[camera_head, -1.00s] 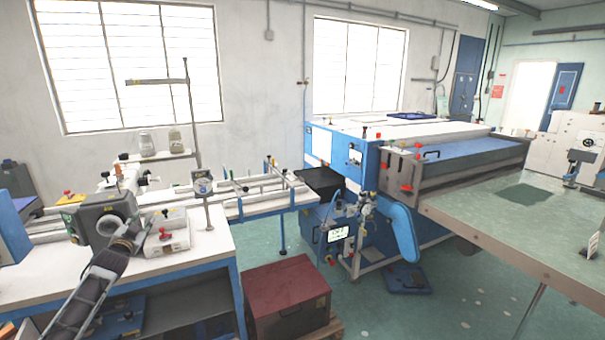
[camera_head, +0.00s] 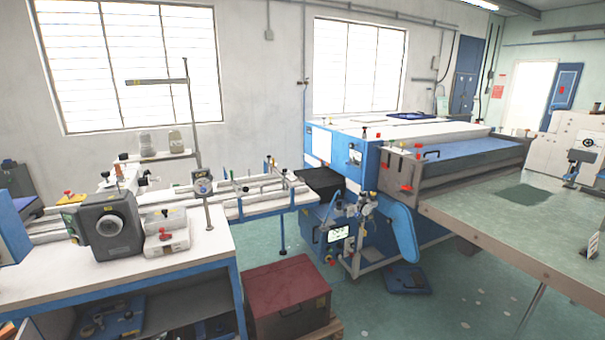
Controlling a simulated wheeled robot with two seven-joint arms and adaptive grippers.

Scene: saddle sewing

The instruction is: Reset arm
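Neither of my grippers shows in the head view now, and no part of my arms is in the picture. Nothing of mine is in front of either one.
A dark red chest (camera_head: 288,290) stands on the floor right of the bench. A large blue and white machine (camera_head: 345,150) fills the middle back. A wide green-topped table (camera_head: 500,210) reaches in from the right.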

